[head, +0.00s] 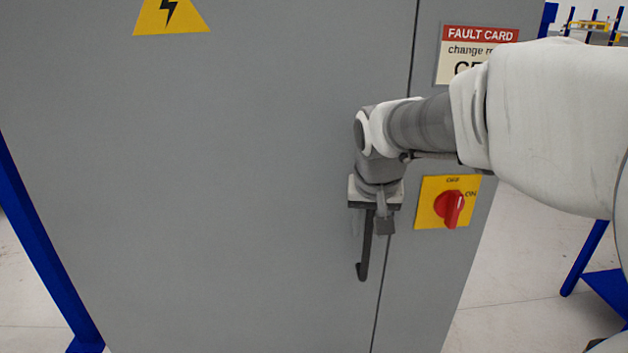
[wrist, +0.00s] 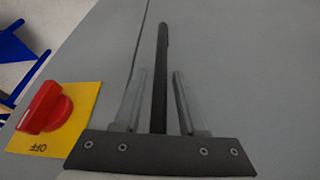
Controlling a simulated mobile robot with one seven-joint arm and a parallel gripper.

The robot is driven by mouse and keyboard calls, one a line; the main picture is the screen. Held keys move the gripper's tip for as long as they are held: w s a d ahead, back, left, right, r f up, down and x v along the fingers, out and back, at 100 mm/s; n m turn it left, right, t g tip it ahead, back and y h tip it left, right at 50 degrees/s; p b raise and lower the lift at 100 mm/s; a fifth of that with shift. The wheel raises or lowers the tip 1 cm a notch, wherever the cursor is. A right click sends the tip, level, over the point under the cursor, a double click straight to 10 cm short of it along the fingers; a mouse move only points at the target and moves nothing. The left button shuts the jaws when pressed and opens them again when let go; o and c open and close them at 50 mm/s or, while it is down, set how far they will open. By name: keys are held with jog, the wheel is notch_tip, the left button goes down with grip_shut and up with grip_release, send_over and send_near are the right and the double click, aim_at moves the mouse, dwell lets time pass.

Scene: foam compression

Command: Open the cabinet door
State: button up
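The grey cabinet door (head: 200,180) fills the left and middle of the head view and looks closed along its dark vertical seam. Its long black bar handle (head: 363,250) stands just left of the seam, with its upper part hidden behind my gripper (head: 375,222). In the wrist view the handle (wrist: 161,50) runs between the two grey fingers of my gripper (wrist: 160,74). A gap shows on each side of the handle, so the fingers are open around it and not clamped.
A red rotary switch (head: 449,207) on a yellow plate is right of the seam, close to my gripper. A fault card (head: 476,48) is above it, partly covered by my arm. A yellow warning sign (head: 172,15) is on the door. Blue frames (head: 600,285) stand at both sides.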

grip_shut()
dwell(1.2)
